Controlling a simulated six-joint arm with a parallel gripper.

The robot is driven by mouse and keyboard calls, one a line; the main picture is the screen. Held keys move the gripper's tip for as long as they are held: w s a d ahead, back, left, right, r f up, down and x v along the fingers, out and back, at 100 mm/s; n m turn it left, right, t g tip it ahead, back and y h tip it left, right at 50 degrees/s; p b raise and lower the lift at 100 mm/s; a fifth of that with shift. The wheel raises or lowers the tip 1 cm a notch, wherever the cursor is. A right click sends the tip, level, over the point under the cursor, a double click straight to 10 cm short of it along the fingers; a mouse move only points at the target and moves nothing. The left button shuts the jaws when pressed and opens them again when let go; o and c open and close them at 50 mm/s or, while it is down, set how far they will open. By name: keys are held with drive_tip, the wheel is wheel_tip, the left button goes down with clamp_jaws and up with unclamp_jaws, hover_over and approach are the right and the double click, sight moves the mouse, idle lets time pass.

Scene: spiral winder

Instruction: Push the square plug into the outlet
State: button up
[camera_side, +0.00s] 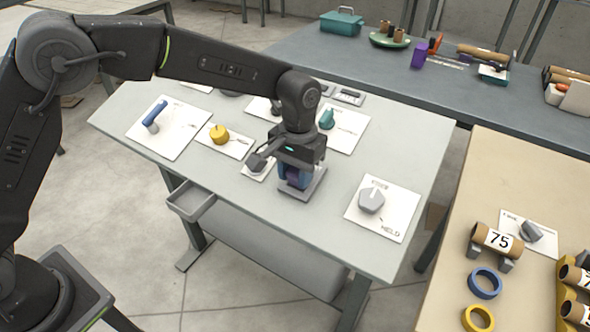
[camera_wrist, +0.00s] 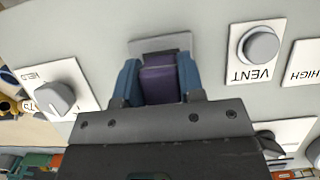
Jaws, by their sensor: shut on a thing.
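My gripper (camera_side: 296,180) points down over the grey table, its two blue fingers shut on a purple square plug (camera_side: 293,177). In the wrist view the plug (camera_wrist: 161,84) sits between the blue fingers (camera_wrist: 158,76), one on each side. The outlet is a grey square plate (camera_side: 319,184) directly under the gripper. Its far edge also shows in the wrist view (camera_wrist: 178,42), with a dark purple patch in front of it, beyond the plug. The fingers and plug hide most of the outlet, so I cannot tell how deep the plug sits.
A white card with a grey knob (camera_side: 371,200) lies to the right. A dark knob (camera_side: 257,162) stands close on the left. A yellow knob (camera_side: 219,134), a blue handle (camera_side: 155,112) and a teal knob (camera_side: 327,119) are farther off. The table's front strip is clear.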

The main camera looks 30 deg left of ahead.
drive_tip(key=o, duration=1)
drive_tip(key=shift+c, duration=0.2)
wheel_tip(320, 180, up, 14)
drive_tip(key=w, duration=0.1)
drive_tip(key=shift+a, duration=0.1)
drive_tip(key=s+a+r+t, duration=0.2)
drive_tip(key=s+a+r, duration=0.1)
drive_tip(key=s+a, duration=0.55)
drive_tip(key=s+a+r+t, duration=0.3)
drive_tip(key=s+a, duration=0.4)
drive_tip(key=s, duration=0.3)
drive_tip(key=s+a+f+t, duration=0.1)
drive_tip(key=s+a+f, duration=0.2)
drive_tip(key=s+f, duration=0.2)
drive_tip(key=shift+s+f, duration=0.15)
drive_tip(key=shift+s, duration=0.95)
